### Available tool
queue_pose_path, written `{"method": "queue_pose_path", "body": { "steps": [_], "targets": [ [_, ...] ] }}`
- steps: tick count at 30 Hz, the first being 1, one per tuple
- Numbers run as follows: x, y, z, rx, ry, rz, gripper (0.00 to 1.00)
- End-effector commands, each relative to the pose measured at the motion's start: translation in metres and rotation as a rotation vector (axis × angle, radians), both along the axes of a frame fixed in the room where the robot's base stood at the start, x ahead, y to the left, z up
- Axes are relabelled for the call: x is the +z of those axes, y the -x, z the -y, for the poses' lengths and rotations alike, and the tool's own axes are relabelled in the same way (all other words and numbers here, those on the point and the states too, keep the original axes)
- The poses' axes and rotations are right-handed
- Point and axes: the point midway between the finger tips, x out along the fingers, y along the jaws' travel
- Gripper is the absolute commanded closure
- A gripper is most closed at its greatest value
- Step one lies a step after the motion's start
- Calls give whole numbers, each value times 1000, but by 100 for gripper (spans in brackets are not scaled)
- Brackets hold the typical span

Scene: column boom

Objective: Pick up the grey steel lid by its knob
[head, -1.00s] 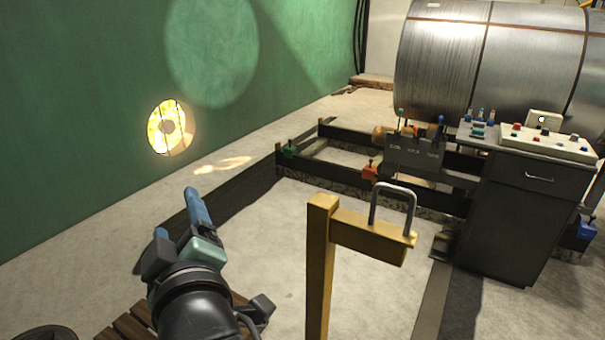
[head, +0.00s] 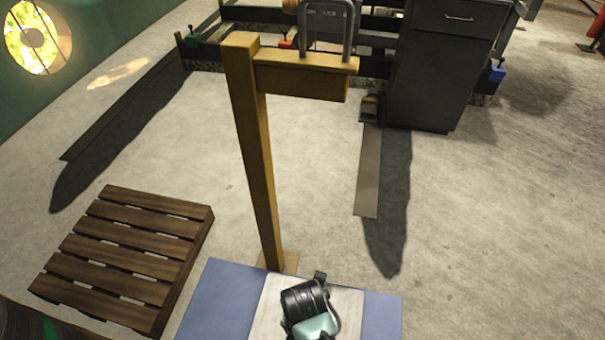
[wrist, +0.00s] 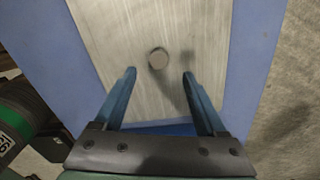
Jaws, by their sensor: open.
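The grey steel lid (wrist: 110,30) is a flat brushed plate lying on a blue surface (wrist: 40,55). Its small round knob (wrist: 158,58) stands near the middle of the wrist view. My gripper (wrist: 158,73) is open and empty, its two blue fingers on either side of the knob's line, with the knob slightly beyond the fingertips. The height gap between fingertips and knob is hard to judge. In the head view the lid (head: 345,303) shows at the bottom, partly covered by my wrist; the knob and fingers are hidden there.
A yellow post (head: 255,160) with a side arm and a grey metal loop (head: 303,35) stands just behind the blue surface. A wooden pallet (head: 130,245) lies to the left. A dark cabinet (head: 440,75) stands at the back right. Open floor lies to the right.

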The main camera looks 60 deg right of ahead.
Motion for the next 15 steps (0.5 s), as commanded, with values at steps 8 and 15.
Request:
{"method": "queue_pose_path", "body": {
  "steps": [8, 15],
  "targets": [
    [-34, -1, 0, 0, 1, 2, 26],
    [-65, -1, -2, 0, 1, 2, 26]
  ]
}}
